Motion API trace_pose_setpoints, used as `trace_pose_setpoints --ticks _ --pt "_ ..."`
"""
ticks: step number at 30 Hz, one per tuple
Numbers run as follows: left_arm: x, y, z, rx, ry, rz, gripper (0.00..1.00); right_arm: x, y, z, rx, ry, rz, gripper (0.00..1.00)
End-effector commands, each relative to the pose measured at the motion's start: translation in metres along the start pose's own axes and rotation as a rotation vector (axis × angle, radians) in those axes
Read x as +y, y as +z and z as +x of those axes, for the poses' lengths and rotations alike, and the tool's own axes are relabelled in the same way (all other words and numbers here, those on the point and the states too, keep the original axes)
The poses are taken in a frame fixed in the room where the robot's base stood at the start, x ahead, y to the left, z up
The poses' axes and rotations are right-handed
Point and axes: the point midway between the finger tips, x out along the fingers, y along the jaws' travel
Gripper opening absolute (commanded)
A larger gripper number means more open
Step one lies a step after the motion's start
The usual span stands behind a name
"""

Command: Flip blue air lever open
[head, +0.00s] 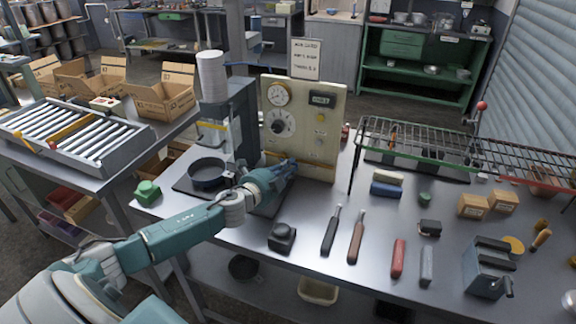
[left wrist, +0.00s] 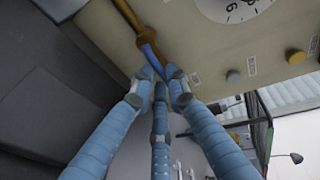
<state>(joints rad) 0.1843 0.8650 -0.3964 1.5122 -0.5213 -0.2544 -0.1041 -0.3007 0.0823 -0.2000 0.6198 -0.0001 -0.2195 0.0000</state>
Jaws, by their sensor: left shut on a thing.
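The cream control panel (head: 322,140) stands upright on the bench behind my left gripper (head: 289,168). In the left wrist view, the blue air lever (left wrist: 151,53) sits at the end of a brass pipe (left wrist: 130,17) along the panel face. The fingers of my left gripper (left wrist: 163,78) are shut on the lever's lower end, close to the panel. In the head view the gripper covers the lever. The lever's exact angle to the pipe is hard to tell. My right gripper is not in view.
The press with a white cylinder (head: 212,75) and a dark pan (head: 207,172) stand left of the panel. A wire rack (head: 440,140) is to the right. A black knob block (head: 282,236) and several hand tools lie in front.

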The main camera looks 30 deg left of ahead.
Motion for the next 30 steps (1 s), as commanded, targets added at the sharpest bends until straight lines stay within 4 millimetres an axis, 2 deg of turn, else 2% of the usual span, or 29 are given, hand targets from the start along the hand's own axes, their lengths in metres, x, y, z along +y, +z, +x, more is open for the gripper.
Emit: trace_pose_setpoints --ticks 1,3,4,16,20,30 --pt "0.002 0.0 0.0 -0.001 0.002 0.001 0.17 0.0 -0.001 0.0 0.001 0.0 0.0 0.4" --pt "0.002 0.0 0.0 -0.001 0.002 0.001 0.3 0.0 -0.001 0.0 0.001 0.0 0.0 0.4" --pt "0.002 0.0 0.0 -0.001 0.002 0.0 0.34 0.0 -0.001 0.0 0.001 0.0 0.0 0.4" --pt "0.001 0.0 -0.007 0.001 0.001 -0.001 0.34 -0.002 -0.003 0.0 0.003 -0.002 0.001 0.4" --pt "0.003 0.0 -0.024 0.001 0.004 0.0 0.34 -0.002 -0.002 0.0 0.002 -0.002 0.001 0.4" --pt "0.004 0.0 -0.088 0.002 0.006 0.0 0.34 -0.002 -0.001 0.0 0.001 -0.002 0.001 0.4"
